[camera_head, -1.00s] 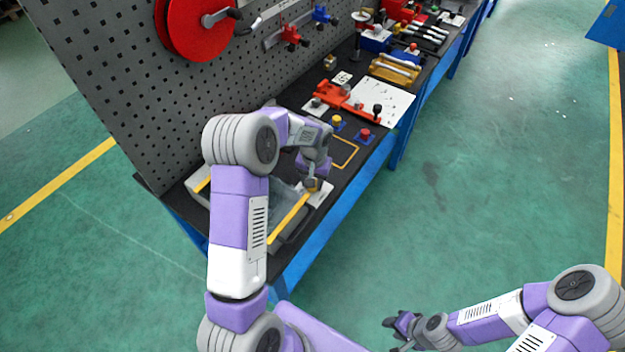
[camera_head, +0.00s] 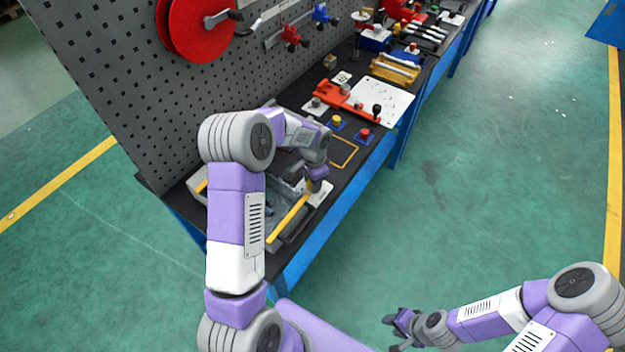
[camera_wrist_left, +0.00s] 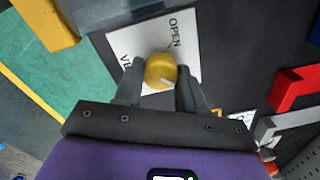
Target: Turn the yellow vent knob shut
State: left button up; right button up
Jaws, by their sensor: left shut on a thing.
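The yellow vent knob (camera_wrist_left: 160,70) is round and sits on a white plate (camera_wrist_left: 122,42) in the left wrist view. The plate reads "OPEN" and has a second, partly hidden word starting "VE". My left gripper (camera_wrist_left: 158,84) is shut on the knob, one finger on each side. In the head view, my left gripper (camera_head: 312,185) is at the white plate (camera_head: 322,193) on the bench's near end, hiding most of the knob. My right gripper (camera_head: 392,333) is open and empty, low and off the bench.
A grey tray with a yellow handle (camera_head: 288,218) lies beside the plate. A pegboard (camera_head: 110,70) rises behind. The floor to the right is clear.

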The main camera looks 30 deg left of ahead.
pick_arm(q)
jog(key=shift+m, duration=0.3)
jog(key=o, duration=1.1)
jog(key=shift+c, duration=0.2)
jog(key=shift+r, duration=0.1)
notch_tip(320, 180, up, 7)
jog(key=shift+d+r+p, duration=0.15)
jog(key=shift+r+p, duration=0.05)
jog(key=shift+p, duration=0.25)
